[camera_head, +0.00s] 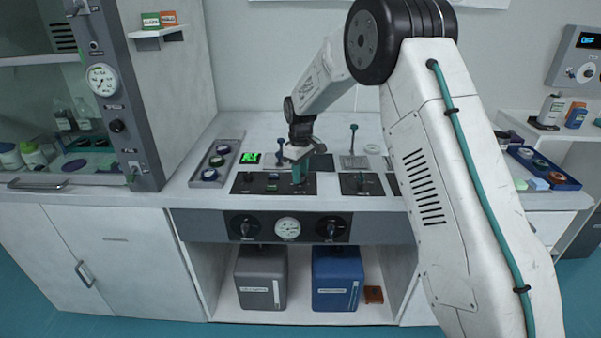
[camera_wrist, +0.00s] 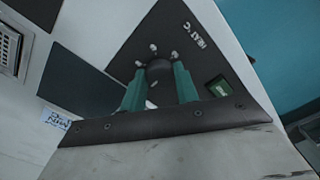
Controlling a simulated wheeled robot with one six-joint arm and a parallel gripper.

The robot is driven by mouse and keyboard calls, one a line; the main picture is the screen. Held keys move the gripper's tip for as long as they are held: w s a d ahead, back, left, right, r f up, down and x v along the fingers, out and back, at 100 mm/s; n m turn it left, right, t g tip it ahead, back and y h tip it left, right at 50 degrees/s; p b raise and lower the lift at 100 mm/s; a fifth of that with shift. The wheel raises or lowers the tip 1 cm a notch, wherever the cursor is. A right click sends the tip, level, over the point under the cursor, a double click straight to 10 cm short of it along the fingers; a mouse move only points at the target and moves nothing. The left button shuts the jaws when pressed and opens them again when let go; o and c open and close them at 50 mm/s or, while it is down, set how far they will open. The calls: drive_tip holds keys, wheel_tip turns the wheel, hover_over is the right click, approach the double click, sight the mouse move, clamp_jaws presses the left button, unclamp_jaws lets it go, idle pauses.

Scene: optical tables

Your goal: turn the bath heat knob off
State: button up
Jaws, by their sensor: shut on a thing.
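The bath heat knob (camera_wrist: 159,70) is a dark round knob on a black panel (camera_wrist: 200,45), beside white "HEAT °C" lettering and ringed by white dots. My gripper (camera_wrist: 159,84) has two teal fingers, one on each side of the knob, and is shut on it. In the head view my gripper (camera_head: 299,174) points down at the right part of the black panel (camera_head: 240,189) on the bench, and the fingers hide the knob there. The knob's pointer mark is not clear, so its setting cannot be told.
A small green-lit switch (camera_wrist: 220,87) sits on the panel close to the right finger. A tray with round items (camera_head: 217,160) lies left of the panel. Another black panel (camera_head: 361,184) lies to the right, with an upright green-topped rod (camera_head: 353,140) behind it.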

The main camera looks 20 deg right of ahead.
drive_tip(key=o, duration=1)
drive_tip(key=shift+c, duration=0.2)
wheel_tip(320, 180, up, 8)
drive_tip(key=shift+f, duration=0.1)
drive_tip(key=shift+s+f+m, duration=0.1)
drive_tip(key=shift+s+m, duration=0.15)
drive_tip(key=shift+m, duration=0.15)
drive_tip(key=shift+m+g, duration=0.7)
drive_tip(key=s, duration=0.1)
drive_tip(key=s+f, duration=0.1)
drive_tip(key=s, duration=0.3)
drive_tip(key=shift+d+f, duration=0.15)
drive_tip(key=shift+f, duration=0.1)
drive_tip(key=s+d+r+m+t, duration=0.1)
drive_tip(key=s+r, duration=0.3)
drive_tip(key=s, duration=1)
drive_tip(key=s+r+m+t, duration=0.1)
drive_tip(key=s+r, duration=0.4)
drive_tip(key=s, duration=0.9)
drive_tip(key=s+d+r+m, duration=0.1)
drive_tip(key=s+r+m, duration=0.2)
drive_tip(key=s, duration=1.2)
drive_tip(key=shift+d+r+m+t, duration=0.3)
drive_tip(key=shift+d+r+t, duration=0.1)
drive_tip(key=shift+r, duration=0.45)
